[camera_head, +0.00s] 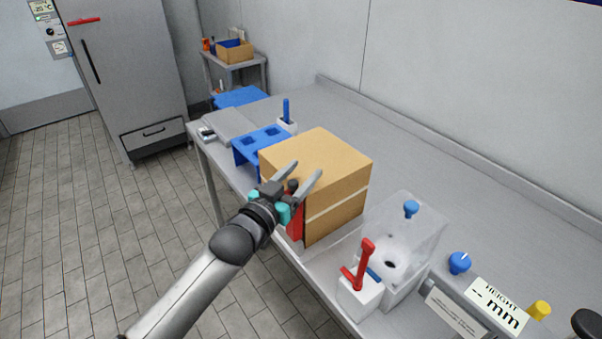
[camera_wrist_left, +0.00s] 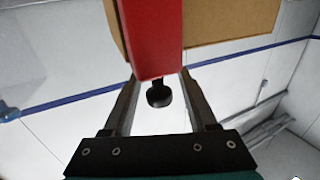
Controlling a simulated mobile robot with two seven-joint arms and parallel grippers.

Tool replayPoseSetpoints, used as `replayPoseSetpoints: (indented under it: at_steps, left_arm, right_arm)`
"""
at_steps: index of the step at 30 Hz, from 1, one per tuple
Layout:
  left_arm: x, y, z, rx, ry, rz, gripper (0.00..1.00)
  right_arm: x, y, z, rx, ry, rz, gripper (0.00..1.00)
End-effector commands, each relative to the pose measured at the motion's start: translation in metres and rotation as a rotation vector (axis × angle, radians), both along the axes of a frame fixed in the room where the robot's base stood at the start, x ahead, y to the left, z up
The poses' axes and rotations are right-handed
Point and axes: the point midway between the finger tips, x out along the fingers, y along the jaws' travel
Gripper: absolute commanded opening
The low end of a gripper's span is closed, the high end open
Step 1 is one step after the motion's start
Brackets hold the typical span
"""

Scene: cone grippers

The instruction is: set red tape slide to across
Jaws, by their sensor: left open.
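The red tape slide (camera_head: 296,222) is a red bar at the near left edge of the cardboard box (camera_head: 337,190), partly hidden by my gripper in the head view. In the left wrist view the red bar (camera_wrist_left: 153,38) comes down from the top, in front of the brown box (camera_wrist_left: 225,20). A black knob (camera_wrist_left: 159,94) shows below its end, between the finger lines. My left gripper (camera_head: 306,170) is open, its two fingers pointing up and to the right at the box. I cannot tell whether a finger touches the knob. My right gripper is out of view.
A blue rack (camera_head: 258,141) stands beyond the box on the grey bench. A clear container (camera_head: 412,222) and a white block with a red lever (camera_head: 364,257) stand to its right. A height display (camera_head: 497,304) is at lower right.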

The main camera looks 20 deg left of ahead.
Motion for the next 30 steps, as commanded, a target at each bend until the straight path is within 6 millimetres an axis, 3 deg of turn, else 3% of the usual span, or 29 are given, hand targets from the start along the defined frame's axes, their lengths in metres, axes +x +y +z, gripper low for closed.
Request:
replayPoseSetpoints:
  at_steps: [9, 24, 30]
  left_arm:
    - [0.0014, -0.0006, -0.0004, 0.0, 0.001, 0.0, 0.57]
    - [0.0011, -0.0005, -0.0004, 0.0, 0.001, 0.0, 0.01]
    - [0.0011, -0.0005, -0.0004, 0.0, 0.001, 0.0, 0.0]
  right_arm:
    - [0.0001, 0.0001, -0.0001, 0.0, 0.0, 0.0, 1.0]
    - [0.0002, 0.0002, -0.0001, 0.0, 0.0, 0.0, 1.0]
    - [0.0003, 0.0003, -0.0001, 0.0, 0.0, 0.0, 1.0]
